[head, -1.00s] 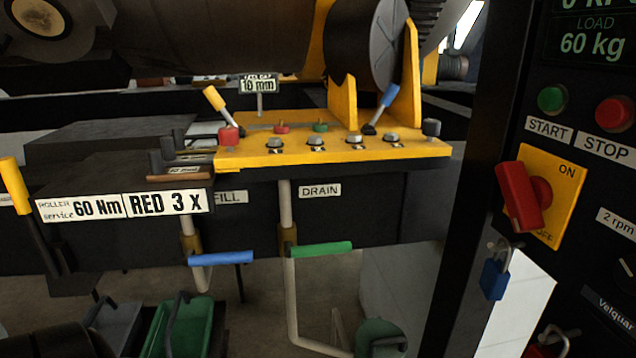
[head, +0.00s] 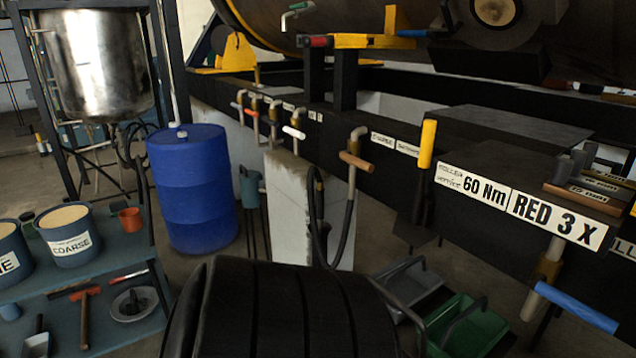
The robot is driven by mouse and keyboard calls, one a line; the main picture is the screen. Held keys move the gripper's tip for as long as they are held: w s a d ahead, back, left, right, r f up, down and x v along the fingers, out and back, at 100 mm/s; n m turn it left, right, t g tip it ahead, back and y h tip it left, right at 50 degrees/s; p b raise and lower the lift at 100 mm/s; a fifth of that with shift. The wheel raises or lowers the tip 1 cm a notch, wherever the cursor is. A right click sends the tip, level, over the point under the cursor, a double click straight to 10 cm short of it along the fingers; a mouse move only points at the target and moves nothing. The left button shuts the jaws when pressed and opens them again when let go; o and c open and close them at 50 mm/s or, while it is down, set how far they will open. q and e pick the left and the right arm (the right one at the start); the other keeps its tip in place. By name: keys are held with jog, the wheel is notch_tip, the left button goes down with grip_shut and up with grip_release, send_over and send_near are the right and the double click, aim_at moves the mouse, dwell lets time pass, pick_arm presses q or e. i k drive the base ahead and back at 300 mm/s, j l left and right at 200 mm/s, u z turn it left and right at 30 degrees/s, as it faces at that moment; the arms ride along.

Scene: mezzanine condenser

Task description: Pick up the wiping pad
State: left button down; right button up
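I cannot make out a wiping pad anywhere in the head view. Neither of my grippers is in view. A large black ribbed shape at the bottom middle hides part of the floor there.
A blue drum (head: 193,190) stands on the floor at left. A blue-grey shelf (head: 110,245) carries tubs and hand tools. A green tray (head: 468,328) and a grey tray (head: 408,285) sit low at right. A dark beam with valve handles, including a blue handle (head: 577,307), crosses the right side.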

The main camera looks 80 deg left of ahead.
aim_at(115, 207)
jog(key=u, duration=3.9)
jog(key=z, duration=1.65)
jog(key=u, duration=1.6)
jog(key=i, duration=0.15)
jog(key=l+u, duration=0.05)
